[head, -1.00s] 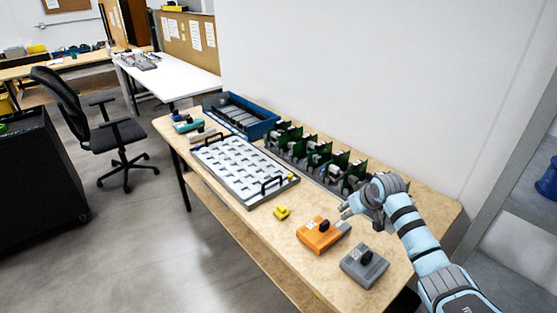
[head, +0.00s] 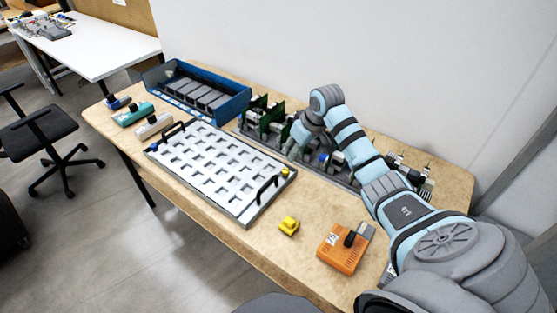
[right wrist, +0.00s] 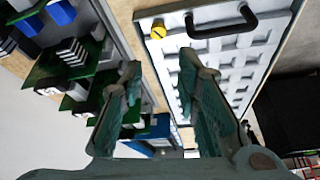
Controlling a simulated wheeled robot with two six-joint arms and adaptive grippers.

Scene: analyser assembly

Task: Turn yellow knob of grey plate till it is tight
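The grey plate (head: 240,215) lies on the table in the head view. It has rows of white pockets and a black handle at each end. Its yellow knob (head: 285,171) sits at the right corner, near one handle. In the right wrist view the yellow knob (right wrist: 158,30) shows a dark slot across its top, beyond the fingertips. My right gripper (head: 293,150) is just behind the knob in the head view, above the table and apart from the knob. In the right wrist view its fingers (right wrist: 160,68) are spread with nothing between them. My left gripper is out of view.
A row of green circuit-board modules (head: 262,115) stands behind the plate, close to my right arm. A blue bin (head: 245,105) is at the back left. A yellow piece (head: 289,226) and an orange box (head: 345,250) lie in front. The wall (head: 400,70) rises behind the table.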

